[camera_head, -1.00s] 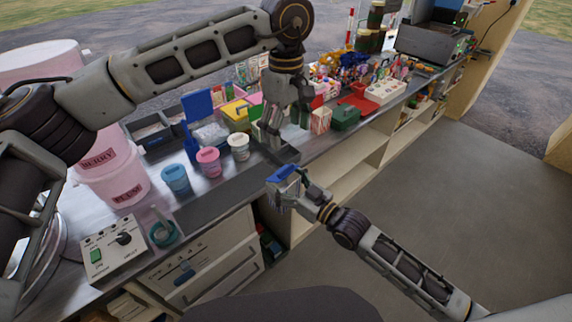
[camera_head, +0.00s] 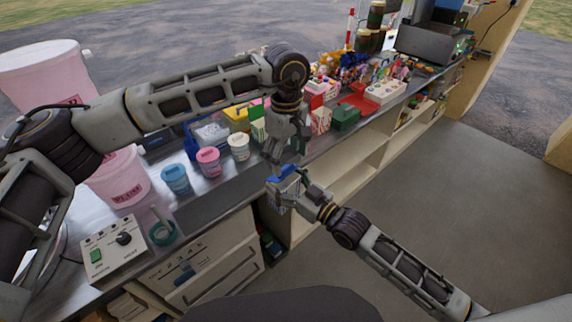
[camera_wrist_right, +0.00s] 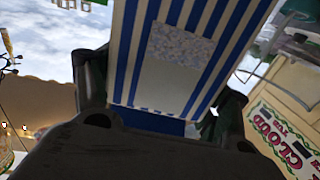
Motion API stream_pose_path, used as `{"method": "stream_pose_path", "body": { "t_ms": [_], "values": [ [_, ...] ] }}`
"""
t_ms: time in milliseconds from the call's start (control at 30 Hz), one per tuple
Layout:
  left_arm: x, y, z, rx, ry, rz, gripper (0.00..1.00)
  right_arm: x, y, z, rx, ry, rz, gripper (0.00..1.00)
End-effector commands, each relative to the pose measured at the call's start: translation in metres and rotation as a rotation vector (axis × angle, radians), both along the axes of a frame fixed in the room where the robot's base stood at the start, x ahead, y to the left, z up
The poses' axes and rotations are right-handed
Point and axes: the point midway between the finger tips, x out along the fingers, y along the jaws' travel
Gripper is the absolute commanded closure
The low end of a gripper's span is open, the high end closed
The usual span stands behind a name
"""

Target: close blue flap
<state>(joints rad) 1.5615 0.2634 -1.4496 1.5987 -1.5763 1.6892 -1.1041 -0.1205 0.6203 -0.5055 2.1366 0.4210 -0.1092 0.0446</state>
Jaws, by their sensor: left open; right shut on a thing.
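My right gripper (camera_head: 293,196) is shut on a small blue-and-white striped box (camera_head: 284,189) in front of the counter edge. The box fills the top of the right wrist view (camera_wrist_right: 202,45), between the dark fingers. Its blue flap (camera_head: 288,172) is at the top of the box in the head view. How far the flap stands open cannot be told. My left gripper (camera_head: 276,164) is open and points down right at the flap. Whether it touches the flap cannot be told.
Pink, blue and white tubs (camera_head: 208,161) stand on the metal counter behind. A green box (camera_head: 345,117) and a white tray (camera_head: 385,92) are farther right. A control box (camera_head: 113,250) is at the front left. The floor to the right is clear.

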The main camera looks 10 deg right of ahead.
Motion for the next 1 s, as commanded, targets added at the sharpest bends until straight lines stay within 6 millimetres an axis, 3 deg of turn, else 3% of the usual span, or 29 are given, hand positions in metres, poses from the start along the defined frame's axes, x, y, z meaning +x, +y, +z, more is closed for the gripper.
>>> {"method": "stream_pose_path", "body": {
  "t_ms": [300, 733, 1000],
  "values": [
    [0.000, 0.000, -0.031, 0.002, 0.001, 0.001, 0.25, 0.000, 0.000, 0.000, 0.001, -0.001, 0.000, 0.43],
    [0.000, 0.000, -0.037, 0.001, 0.001, 0.001, 0.25, 0.000, 0.000, 0.000, 0.001, -0.001, 0.000, 0.43],
    [0.000, 0.000, -0.037, 0.001, 0.001, 0.001, 0.60, 0.000, 0.000, 0.001, 0.001, -0.002, 0.000, 0.43]
  ]
}}
